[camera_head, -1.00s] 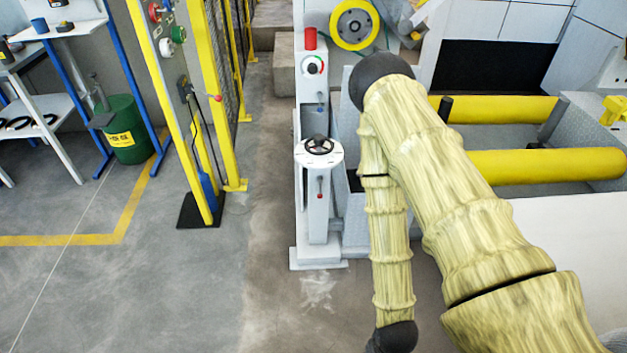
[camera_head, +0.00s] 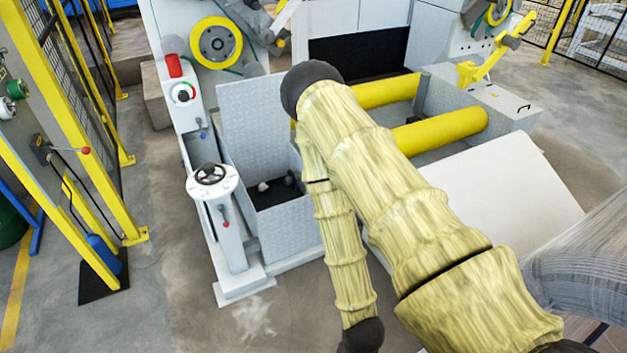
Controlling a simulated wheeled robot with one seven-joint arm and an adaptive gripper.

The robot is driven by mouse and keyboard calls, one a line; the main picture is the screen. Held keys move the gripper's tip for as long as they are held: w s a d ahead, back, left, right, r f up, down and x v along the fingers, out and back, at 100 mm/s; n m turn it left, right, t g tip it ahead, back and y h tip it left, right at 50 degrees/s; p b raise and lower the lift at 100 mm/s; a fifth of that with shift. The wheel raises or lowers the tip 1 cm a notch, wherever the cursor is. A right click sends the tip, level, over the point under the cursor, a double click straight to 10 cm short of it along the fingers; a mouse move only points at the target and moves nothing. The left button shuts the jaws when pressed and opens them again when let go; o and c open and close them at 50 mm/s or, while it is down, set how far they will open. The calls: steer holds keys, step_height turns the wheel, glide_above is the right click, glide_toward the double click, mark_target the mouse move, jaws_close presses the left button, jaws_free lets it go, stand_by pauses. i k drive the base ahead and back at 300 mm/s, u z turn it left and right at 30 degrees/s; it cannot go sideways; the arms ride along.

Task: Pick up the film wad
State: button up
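A whitish, translucent crumpled patch (camera_head: 255,316) lies on the concrete floor in front of the white control pedestal; it looks like film, but I cannot tell for sure that it is the film wad. My arm, in a pale yellow cover, crosses the middle of the view. It folds at a dark joint near the machine and runs down to another dark joint at the bottom edge. My gripper is not in view. The arm is right of the whitish patch and apart from it in the picture.
The white control pedestal (camera_head: 231,235) has a black handwheel. A grey open box (camera_head: 290,228) beside it holds small pale items. Yellow rollers (camera_head: 440,131) lie behind my arm. A film-wrapped coil (camera_head: 585,262) is at right. A yellow post (camera_head: 75,225) stands at left; floor between is clear.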

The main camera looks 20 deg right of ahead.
mark_target(261, 187)
steer(key=z, duration=0.8)
steer(key=i, duration=0.85)
steer(key=z, duration=0.5)
steer(key=i, duration=1.05)
steer(key=u, duration=1.1)
steer(key=i, duration=0.7)
steer(key=u, duration=0.65)
